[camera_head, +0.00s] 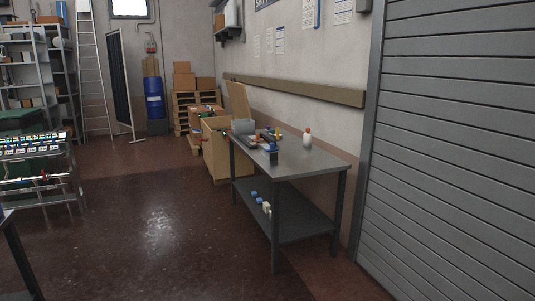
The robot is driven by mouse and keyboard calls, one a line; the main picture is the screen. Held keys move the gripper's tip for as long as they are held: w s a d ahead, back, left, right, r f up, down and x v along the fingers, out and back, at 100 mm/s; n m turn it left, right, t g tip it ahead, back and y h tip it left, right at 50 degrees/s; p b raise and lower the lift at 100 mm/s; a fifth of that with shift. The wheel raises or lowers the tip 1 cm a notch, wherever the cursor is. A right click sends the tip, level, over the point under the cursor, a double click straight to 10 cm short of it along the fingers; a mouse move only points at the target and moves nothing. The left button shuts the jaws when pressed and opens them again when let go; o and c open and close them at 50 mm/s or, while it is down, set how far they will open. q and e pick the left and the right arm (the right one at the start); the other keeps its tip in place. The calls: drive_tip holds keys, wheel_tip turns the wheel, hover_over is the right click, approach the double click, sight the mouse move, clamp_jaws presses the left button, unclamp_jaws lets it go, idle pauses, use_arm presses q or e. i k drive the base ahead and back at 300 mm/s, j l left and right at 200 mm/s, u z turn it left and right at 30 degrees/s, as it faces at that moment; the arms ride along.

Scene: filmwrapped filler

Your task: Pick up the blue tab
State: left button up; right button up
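I cannot make out a thing that is clearly the blue tab. A small dark blue item (273,155) stands near the front edge of the grey metal table (310,161), but it is too small to identify. Small blue and white items (256,197) sit on the table's lower shelf (300,222). Neither of my grippers is in view.
A roller shutter (460,130) is at right, a rack-like stand (40,172) at left. The floor (150,220) between is clear.

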sight(272, 145)
drive_tip(key=i+j+u, duration=0.3)
drive_tip(key=i, duration=0.9)
drive_tip(key=i+u, duration=0.3)
drive_tip(key=i, duration=0.95)
drive_tip(key=i+j+z, duration=0.15)
drive_tip(key=i+z, duration=0.2)
drive_tip(key=i, duration=0.3)
drive_tip(key=i+j+z, duration=0.35)
drive_tip(key=i, duration=0.25)
drive_tip(key=i+j+z, duration=0.4)
drive_tip(key=i+j, duration=0.1)
drive_tip(key=i, duration=0.1)
